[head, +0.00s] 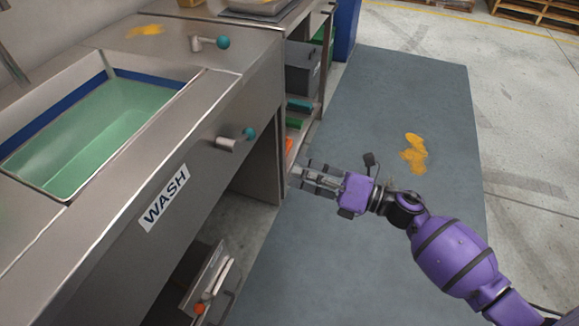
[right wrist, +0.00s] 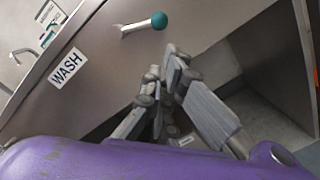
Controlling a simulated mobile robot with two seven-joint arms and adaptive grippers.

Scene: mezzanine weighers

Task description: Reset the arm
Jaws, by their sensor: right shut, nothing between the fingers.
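My right arm (head: 455,255) is purple with dark bands and reaches in from the lower right in the head view. Its right gripper (head: 297,178) points left toward the wash counter front, in front of the open shelf bay. The gripper also shows in the right wrist view (right wrist: 175,75), with its grey fingers together and nothing between them. The teal-knobbed lever (head: 240,138) on the counter front is up and left of the fingertips; it also shows in the wrist view (right wrist: 145,24). I cannot tell whether the fingers touch the counter. My left gripper is not in view.
The steel wash counter (head: 215,120) with a green-filled basin (head: 95,135) and WASH label (head: 164,198) stands at left. A second teal-knobbed lever (head: 210,42) is on its top. Shelves hold a dark bin (head: 302,78). The grey mat (head: 390,100) is open floor, with a yellow spill (head: 414,155).

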